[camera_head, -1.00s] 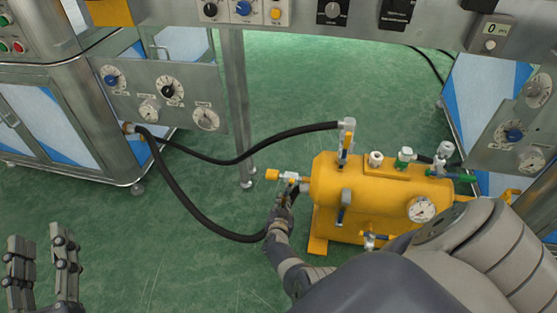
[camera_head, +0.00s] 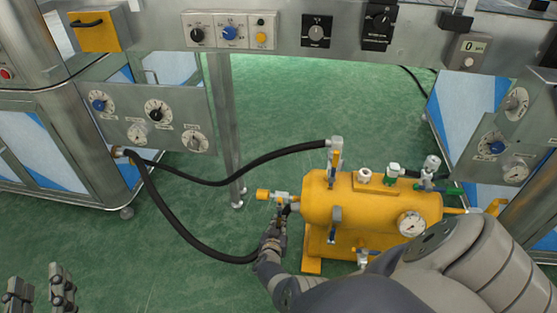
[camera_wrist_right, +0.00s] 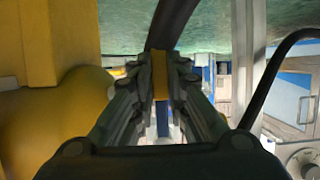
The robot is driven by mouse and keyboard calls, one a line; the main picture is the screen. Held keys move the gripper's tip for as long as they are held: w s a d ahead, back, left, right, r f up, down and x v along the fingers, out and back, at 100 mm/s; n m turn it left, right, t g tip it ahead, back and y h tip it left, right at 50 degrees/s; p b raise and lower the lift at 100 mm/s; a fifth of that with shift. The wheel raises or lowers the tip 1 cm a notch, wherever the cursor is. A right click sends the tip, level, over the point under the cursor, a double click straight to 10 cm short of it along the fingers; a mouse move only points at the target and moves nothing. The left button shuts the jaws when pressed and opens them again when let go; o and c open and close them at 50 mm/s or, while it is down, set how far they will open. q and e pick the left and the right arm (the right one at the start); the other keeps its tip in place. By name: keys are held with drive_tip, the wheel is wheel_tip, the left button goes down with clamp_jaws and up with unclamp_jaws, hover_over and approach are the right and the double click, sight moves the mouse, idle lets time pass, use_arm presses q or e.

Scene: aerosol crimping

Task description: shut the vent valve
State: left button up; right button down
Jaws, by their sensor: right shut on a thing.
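The yellow tank (camera_head: 370,205) stands on the floor at lower right and carries several valves. A small valve (camera_head: 281,197) with a yellow end piece (camera_head: 262,195) is at its left end. I cannot tell from labels which one is the vent valve. My right gripper (camera_head: 283,214) is just below this left-end valve. In the right wrist view its fingers (camera_wrist_right: 160,80) are shut on a narrow yellow piece (camera_wrist_right: 160,72), which looks like a valve lever. The fingers hide much of it. My left gripper (camera_head: 38,288) is open and empty at bottom left, partly cut off.
Black hoses (camera_head: 185,228) run from the left cabinet to the tank. A metal post (camera_head: 222,130) stands behind. A control panel (camera_head: 270,25) spans the top. Gauge panels (camera_head: 155,118) flank the sides. Green floor (camera_head: 290,110) lies clear behind the tank.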

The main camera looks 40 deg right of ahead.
drive_tip(key=c, duration=1.6)
unclamp_jaws()
drive_tip(key=shift+d, duration=0.1)
